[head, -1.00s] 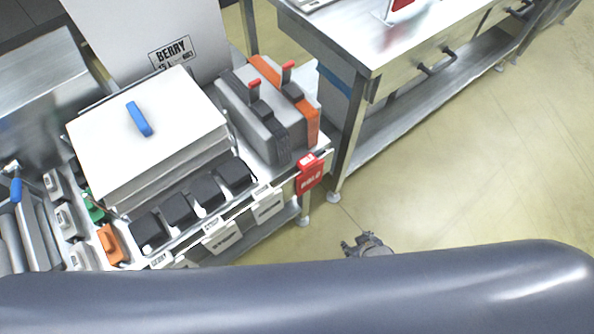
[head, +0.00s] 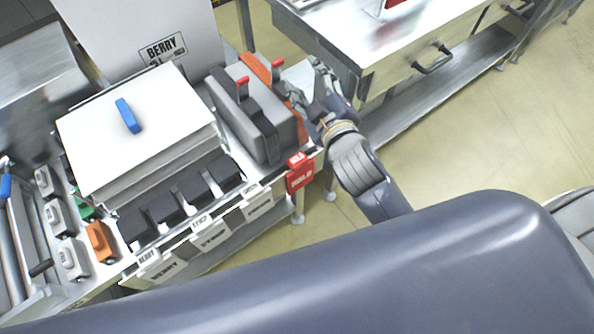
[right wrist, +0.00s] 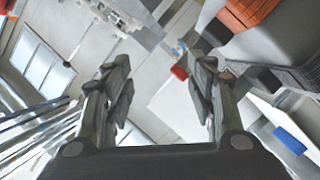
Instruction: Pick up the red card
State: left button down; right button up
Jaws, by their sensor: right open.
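The red card (head: 300,175) with white lettering hangs at the front right corner of the steel counter, at the end of a row of white label cards. My right gripper (head: 306,86) is open and empty in the head view, behind and above the card, beside the grey cases. Its fingers point away from the card. In the right wrist view the open fingers (right wrist: 163,75) have nothing between them; a small red item (right wrist: 178,72) shows beyond, and I cannot tell what it is. My left gripper is not in view.
A white-lidded box (head: 135,130) and dark blocks (head: 195,190) share the counter. A steel table (head: 350,40) stands close at right; open floor (head: 480,140) lies in front.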

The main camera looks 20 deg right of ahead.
jog(key=a+r+n+t+y, duration=0.3)
jog(key=a+r+n+y, duration=1)
jog(key=r+n, duration=0.3)
jog(key=s+a+f+n+g+y, duration=0.1)
jog(key=s+a+n+g+y, duration=0.2)
jog(key=s+a+n+g, duration=0.6)
jog(key=s+a+f+n+g+y, duration=0.1)
jog(key=s+a+n+g+y, duration=0.3)
jog(key=n+g, duration=0.85)
jog(key=n+t+h, duration=0.2)
jog(key=n+h, duration=0.9)
jog(key=h, duration=0.9)
send_near(298, 159)
notch_tip(298, 159, down, 9)
jog(key=shift+a+r+p, duration=0.1)
jog(key=shift+a+p, duration=0.05)
jog(key=shift+p, duration=0.6)
jog(key=c, duration=1.1)
